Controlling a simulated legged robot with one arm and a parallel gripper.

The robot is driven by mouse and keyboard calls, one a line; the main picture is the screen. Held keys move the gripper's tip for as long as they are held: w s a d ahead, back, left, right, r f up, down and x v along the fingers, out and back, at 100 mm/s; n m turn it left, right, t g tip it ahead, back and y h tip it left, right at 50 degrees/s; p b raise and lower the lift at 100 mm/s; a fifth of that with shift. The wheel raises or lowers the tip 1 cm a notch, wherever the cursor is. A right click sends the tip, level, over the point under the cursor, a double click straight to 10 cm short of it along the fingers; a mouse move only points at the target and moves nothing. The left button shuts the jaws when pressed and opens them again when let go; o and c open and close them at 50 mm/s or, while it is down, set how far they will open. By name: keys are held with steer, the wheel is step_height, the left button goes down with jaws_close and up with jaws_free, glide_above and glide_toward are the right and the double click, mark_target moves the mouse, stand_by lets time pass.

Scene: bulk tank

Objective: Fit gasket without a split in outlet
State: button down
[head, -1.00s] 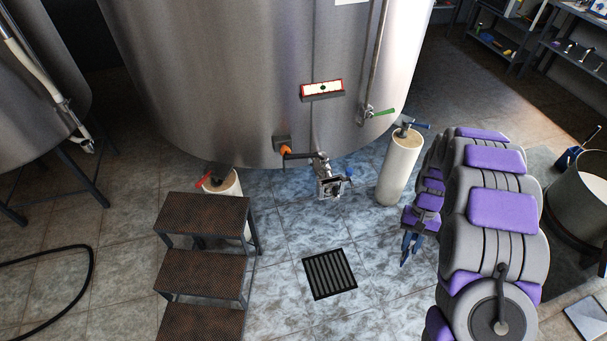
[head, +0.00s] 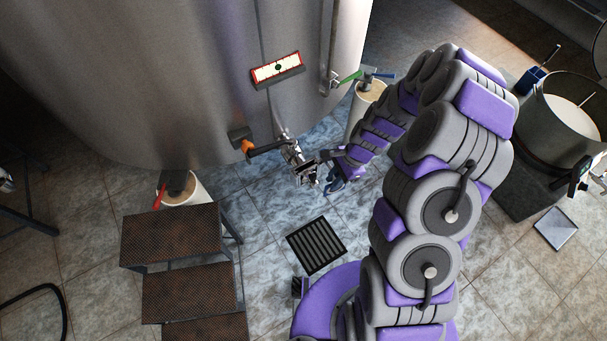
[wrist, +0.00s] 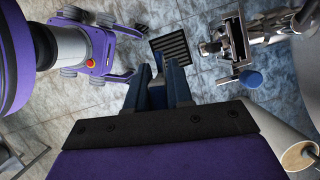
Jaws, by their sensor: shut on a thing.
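The outlet (head: 300,168) is a metal fitting at the low front of the big steel tank (head: 200,70); it also shows at the upper right in the wrist view (wrist: 232,45), with a blue knob (wrist: 250,79). My gripper (head: 336,184) is just right of the outlet in the head view, apart from it as far as I can tell. In the wrist view my gripper (wrist: 160,78) has its blue fingers shut on a small dark blue piece (wrist: 157,95), probably the gasket. The fingers hide most of it, and I cannot see whether it has a split.
A floor drain grate (head: 316,245) lies in front of the outlet. Rusty steps (head: 170,235) stand at the left. A pale tank leg (head: 365,105) is behind my arm.

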steer(key=shift+s+a+r+m+t, duration=0.1)
steer(key=shift+s+a+m+t, duration=0.2)
steer(key=shift+s+a+m, duration=0.5)
steer(key=w+a+f+b, duration=0.2)
steer(key=w+a, duration=0.2)
steer(key=w, duration=0.3)
steer(key=w+a+f+m+b, duration=0.1)
steer(key=w+a+f+b, duration=0.2)
steer(key=w+a, duration=0.2)
steer(key=w, duration=0.2)
steer(key=shift+w+f, duration=0.25)
steer(key=shift+w, duration=0.15)
steer(key=c, duration=1.4)
jaws_free()
steer(key=o, duration=0.4)
steer(key=shift+d, duration=0.5)
